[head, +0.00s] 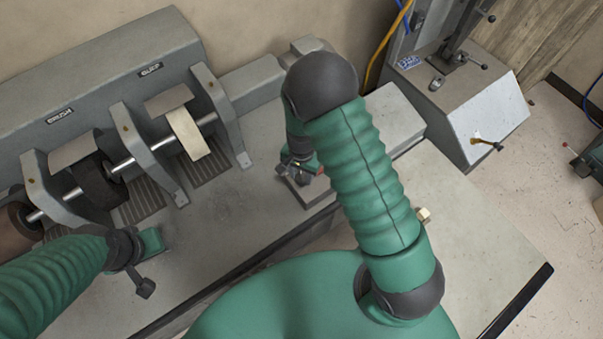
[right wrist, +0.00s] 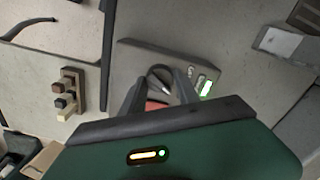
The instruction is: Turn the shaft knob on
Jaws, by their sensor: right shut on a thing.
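The shaft knob (right wrist: 160,77) is a small dark round knob with a pale mark, on a grey control box (right wrist: 135,50) in the right wrist view. My right gripper (right wrist: 158,88) is shut on the knob, with one finger on each side. In the head view the right gripper (head: 299,170) is low over the same box (head: 310,196), and the knob is hidden there. My left gripper (head: 143,280) hangs over the bench at lower left, away from the box; its jaw opening is unclear.
A grey machine with a shaft (head: 140,157), a brush wheel (head: 97,185) and a pale belt wheel (head: 188,134) stands at the left. A green-lit switch (right wrist: 206,88) is right of the knob. Another machine (head: 462,95) stands at upper right. The bench's middle is clear.

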